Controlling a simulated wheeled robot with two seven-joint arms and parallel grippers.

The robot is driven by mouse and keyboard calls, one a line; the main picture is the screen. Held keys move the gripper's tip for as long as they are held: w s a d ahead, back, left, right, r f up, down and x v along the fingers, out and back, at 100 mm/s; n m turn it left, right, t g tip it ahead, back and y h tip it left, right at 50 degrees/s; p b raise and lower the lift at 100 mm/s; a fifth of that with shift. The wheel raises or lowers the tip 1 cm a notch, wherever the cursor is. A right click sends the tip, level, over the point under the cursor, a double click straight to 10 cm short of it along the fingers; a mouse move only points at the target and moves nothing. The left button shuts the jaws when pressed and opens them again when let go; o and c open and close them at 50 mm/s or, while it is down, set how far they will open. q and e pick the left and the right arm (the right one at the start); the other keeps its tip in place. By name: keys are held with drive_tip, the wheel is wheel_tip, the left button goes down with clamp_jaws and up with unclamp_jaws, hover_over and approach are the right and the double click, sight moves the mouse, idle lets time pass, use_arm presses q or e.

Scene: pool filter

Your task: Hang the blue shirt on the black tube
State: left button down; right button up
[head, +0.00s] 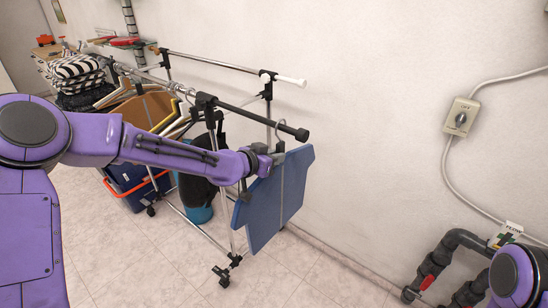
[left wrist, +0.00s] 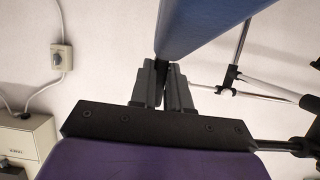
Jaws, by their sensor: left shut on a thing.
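The blue shirt (head: 283,190) is a flat, stiff panel on a hanger with a thin metal hook (head: 279,127). My left gripper (head: 268,160) is shut on the hanger at the shirt's upper left edge and holds the shirt clear of the floor. The left wrist view shows the fingers (left wrist: 163,88) closed on a dark piece beside the blue shirt (left wrist: 210,22). The black tube (head: 245,112) sticks out from the rack toward the right. The hook is at the tube near its end cap; I cannot tell whether it rests on it. My right gripper is out of view.
The metal rack (head: 223,178) on wheels carries other garments (head: 150,108) on its left. Folded striped cloth (head: 76,68) lies farther back. Grey pipes with a red valve (head: 427,283) stand lower right. Floor before the rack is clear.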

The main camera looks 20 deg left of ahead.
use_arm(q)
drive_tip(key=shift+s+f, duration=0.15)
drive_tip(key=shift+f, duration=0.15)
drive_tip(key=c, duration=1)
unclamp_jaws()
wheel_tip(320, 180, up, 4)
drive_tip(key=b, duration=0.2)
hover_over(251, 188)
drive_tip(key=shift+s, duration=0.1)
drive_tip(key=shift+f, duration=0.1)
